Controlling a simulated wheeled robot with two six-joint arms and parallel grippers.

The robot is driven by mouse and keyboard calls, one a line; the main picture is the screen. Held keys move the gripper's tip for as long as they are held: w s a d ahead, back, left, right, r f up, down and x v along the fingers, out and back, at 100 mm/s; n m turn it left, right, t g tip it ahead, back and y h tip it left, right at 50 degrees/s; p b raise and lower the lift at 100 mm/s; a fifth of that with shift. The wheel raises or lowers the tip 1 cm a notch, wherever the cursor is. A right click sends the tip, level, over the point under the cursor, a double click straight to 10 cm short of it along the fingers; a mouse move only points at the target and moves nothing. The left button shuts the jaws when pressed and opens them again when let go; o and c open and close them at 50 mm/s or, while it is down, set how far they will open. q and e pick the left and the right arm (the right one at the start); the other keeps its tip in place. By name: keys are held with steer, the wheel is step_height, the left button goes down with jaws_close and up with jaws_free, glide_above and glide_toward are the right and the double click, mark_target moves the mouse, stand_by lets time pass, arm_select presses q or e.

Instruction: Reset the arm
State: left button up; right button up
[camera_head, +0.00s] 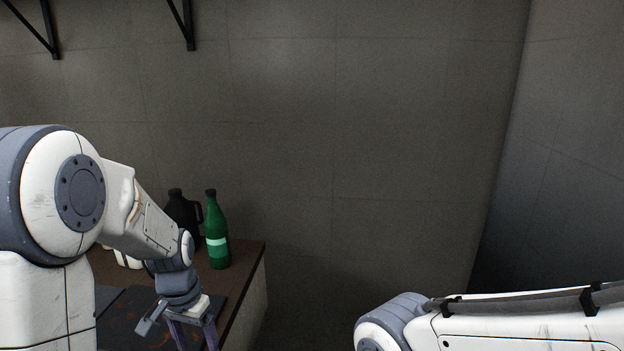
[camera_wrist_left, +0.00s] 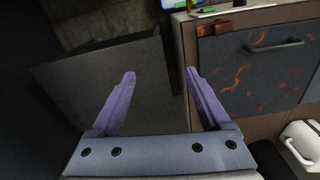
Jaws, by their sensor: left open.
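My left arm comes in from the left in the head view, bent down over the counter. Its left gripper (camera_head: 193,335) points down near the counter's front edge, and its tips are cut off by the picture's bottom. In the left wrist view the two purple fingers of the left gripper (camera_wrist_left: 160,88) are spread apart with nothing between them. My right arm (camera_head: 520,320) lies low across the bottom right of the head view; its gripper is out of view.
On the counter (camera_head: 250,262) stand a green bottle (camera_head: 217,235) and a black jug (camera_head: 183,215) behind my left arm. The wrist view shows a rust-marked dark panel with a handle (camera_wrist_left: 255,70) and a white mug-like thing (camera_wrist_left: 300,142). The middle is free.

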arm_select(q)
steer(key=s+d+r+m, duration=0.2)
steer(key=s+d, duration=0.3)
steer(key=d, duration=0.3)
steer(key=s+d+r+m, duration=0.1)
steer(key=s+d+r, duration=0.2)
steer(key=s+d, duration=0.3)
steer(key=s+d+r+m, duration=0.1)
steer(key=s+d+m, duration=0.1)
steer(key=s+d, duration=0.3)
steer(key=s, duration=0.4)
steer(key=shift+s+d+h, duration=0.2)
steer(key=shift+s+h, duration=0.05)
steer(key=shift+h, duration=0.15)
steer(key=shift+a, duration=0.1)
